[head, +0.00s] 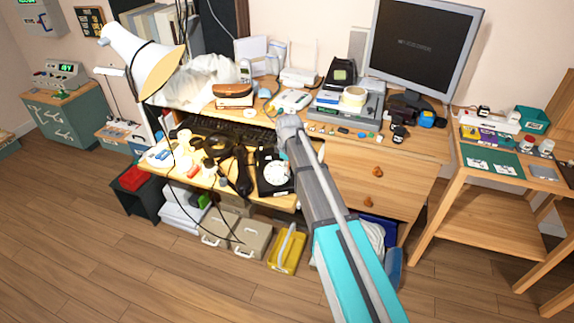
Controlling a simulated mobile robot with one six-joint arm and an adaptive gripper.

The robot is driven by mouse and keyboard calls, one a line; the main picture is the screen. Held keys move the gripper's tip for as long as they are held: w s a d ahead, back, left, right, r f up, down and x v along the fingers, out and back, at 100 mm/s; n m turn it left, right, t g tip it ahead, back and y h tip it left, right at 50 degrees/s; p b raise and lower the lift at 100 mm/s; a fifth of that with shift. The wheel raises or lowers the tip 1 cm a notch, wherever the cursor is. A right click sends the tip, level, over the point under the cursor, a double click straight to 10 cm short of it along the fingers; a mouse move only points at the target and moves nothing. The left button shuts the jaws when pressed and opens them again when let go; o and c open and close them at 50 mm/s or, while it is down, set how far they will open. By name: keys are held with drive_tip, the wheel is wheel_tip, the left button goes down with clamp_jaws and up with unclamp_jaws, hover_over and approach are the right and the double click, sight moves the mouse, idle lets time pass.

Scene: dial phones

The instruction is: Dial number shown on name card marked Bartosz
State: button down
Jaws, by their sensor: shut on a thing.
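A black phone (267,184) with a round white dial (277,173) sits near the front edge of the wooden desk, just left of my arm. A long black piece, perhaps its handset (243,182), lies to its left among dark items. Small white cards (477,164) lie on a green mat (493,176) on the right side table. Their writing is too small to read, so I cannot tell which is marked Bartosz. My arm reaches over the desk to beside the phone. I cannot make out my gripper's fingers or anything held in them.
A desk lamp (140,60) leans over the left of the desk, its cord hanging in front. A keyboard (225,130), monitor (420,45) and small clutter fill the desktop. A yellow container (288,250) and cases (240,238) stand below. The wooden floor in front is clear.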

drive_tip(key=shift+s, duration=0.1)
drive_tip(key=shift+s+f, duration=0.15)
drive_tip(key=shift+s, duration=0.05)
drive_tip(key=shift+r, duration=0.2)
drive_tip(key=shift+s+r+p, duration=0.3)
drive_tip(key=shift+r+p, duration=0.4)
drive_tip(key=shift+p, duration=0.05)
wheel_tip(320, 180, up, 6)
drive_tip(key=s+p, duration=0.3)
drive_tip(key=p, duration=0.3)
drive_tip(key=shift+d+r, duration=0.2)
drive_tip(key=shift+d, duration=0.15)
idle(0.4)
